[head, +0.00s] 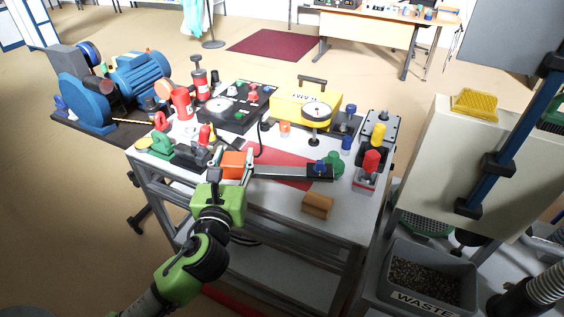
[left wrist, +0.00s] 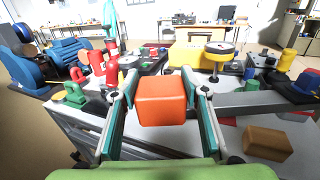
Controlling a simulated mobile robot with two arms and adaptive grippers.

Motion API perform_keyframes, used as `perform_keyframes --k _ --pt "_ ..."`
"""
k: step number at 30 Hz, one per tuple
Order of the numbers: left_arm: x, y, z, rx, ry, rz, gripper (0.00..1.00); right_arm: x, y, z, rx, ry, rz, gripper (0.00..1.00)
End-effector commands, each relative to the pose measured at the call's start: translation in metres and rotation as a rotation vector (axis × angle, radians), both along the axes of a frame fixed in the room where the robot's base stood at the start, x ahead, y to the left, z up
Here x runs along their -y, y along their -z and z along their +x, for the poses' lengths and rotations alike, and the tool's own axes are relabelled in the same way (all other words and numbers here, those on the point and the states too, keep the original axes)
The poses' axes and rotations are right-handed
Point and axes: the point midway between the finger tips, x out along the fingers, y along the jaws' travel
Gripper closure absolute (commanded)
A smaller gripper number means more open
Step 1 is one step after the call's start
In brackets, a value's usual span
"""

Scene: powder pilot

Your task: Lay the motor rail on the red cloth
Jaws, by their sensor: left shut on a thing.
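My left gripper (head: 233,167) is shut on an orange block (left wrist: 162,101), which sits between its two fingers in the left wrist view. The motor rail, a long grey bar (head: 280,171) with a dark right end, runs rightward from beside this block and appears joined to it. It also shows in the left wrist view (left wrist: 255,102). The red cloth (head: 286,157) is spread on the bench top. The rail crosses in front of the cloth's near part in the head view; whether it touches it I cannot tell. My right gripper is not in view.
The grey bench top (head: 338,222) carries a brown block (head: 317,205) at its near edge. A black gauge box (head: 235,105), a yellow case (head: 305,103) and a dial stand (head: 316,113) stand behind.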

Motion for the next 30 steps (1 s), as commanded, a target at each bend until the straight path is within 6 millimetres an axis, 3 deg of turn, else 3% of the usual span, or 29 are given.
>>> perform_keyframes --k 3,6,18,24,30 --pt "-0.009 0.001 -0.006 0.003 -0.027 -0.003 0.93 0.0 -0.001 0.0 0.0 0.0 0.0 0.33" --pt "-0.014 0.005 0.0 0.004 -0.036 -0.001 0.93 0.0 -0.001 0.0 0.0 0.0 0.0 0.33" --pt "-0.039 0.041 0.079 0.004 -0.036 -0.002 0.93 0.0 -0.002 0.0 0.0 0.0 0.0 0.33" --pt "-0.047 0.08 0.106 0.003 -0.035 -0.004 0.93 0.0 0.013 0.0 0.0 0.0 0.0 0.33" --pt "-0.051 0.094 0.12 0.005 -0.034 -0.003 0.93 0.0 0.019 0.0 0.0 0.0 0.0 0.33"
